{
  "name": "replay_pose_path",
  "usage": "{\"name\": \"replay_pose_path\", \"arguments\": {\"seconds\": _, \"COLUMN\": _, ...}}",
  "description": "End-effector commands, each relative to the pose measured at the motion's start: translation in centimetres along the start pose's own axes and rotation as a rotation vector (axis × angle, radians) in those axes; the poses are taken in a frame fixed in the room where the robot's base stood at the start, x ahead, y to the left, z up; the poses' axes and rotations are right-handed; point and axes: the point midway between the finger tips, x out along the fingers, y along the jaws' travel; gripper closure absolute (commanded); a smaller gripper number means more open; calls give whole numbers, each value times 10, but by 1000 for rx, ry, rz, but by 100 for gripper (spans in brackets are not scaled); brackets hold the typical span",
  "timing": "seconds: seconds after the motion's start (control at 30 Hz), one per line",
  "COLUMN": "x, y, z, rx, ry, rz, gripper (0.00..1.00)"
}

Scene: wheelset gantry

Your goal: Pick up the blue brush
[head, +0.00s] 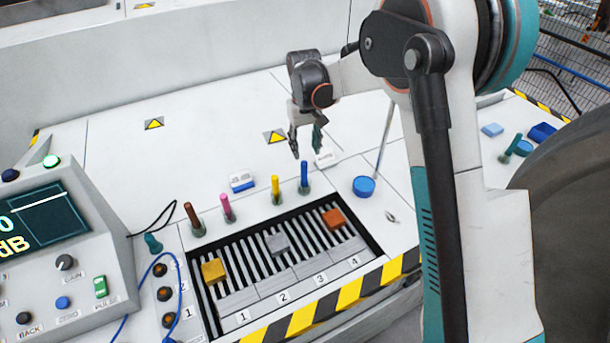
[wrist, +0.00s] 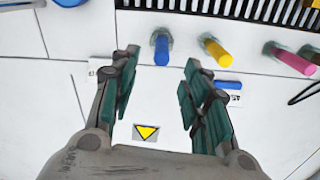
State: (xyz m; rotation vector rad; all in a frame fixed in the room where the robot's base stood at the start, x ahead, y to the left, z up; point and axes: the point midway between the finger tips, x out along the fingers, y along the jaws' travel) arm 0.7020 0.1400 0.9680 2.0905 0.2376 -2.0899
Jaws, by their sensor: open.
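The blue brush (head: 304,176) stands upright at the right end of a row of brushes, behind the slotted tray. In the wrist view the blue brush (wrist: 161,48) shows just beyond my fingertips, in line with the gap between them. My gripper (head: 306,148) is open and empty, above the white deck and a little behind the blue brush. In the wrist view my gripper (wrist: 160,70) has its two green-padded fingers wide apart, with nothing between them.
Yellow (head: 275,188), pink (head: 227,206) and brown (head: 193,218) brushes stand left of the blue one. The slotted tray (head: 262,297) holds yellow, grey and orange blocks. A blue round pot (head: 364,187) with a thin rod stands to the right. The deck behind is mostly clear.

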Motion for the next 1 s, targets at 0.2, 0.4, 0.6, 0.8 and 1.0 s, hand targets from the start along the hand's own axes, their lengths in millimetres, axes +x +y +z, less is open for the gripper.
{"name": "replay_pose_path", "arguments": {"seconds": 0.2, "x": 45, "y": 0, "z": 0, "rx": 0, "ry": 1, "rz": 0, "gripper": 57}}
{"name": "replay_pose_path", "arguments": {"seconds": 0.4, "x": 64, "y": 0, "z": 0, "rx": 0, "ry": 1, "rz": 0, "gripper": 57}}
{"name": "replay_pose_path", "arguments": {"seconds": 0.6, "x": 74, "y": -1, "z": -2, "rx": 0, "ry": 1, "rz": 0, "gripper": 57}}
{"name": "replay_pose_path", "arguments": {"seconds": 0.8, "x": 104, "y": -4, "z": -5, "rx": 0, "ry": 1, "rz": 0, "gripper": 57}}
{"name": "replay_pose_path", "arguments": {"seconds": 1.0, "x": 119, "y": -3, "z": -5, "rx": 1, "ry": 1, "rz": 0, "gripper": 57}}
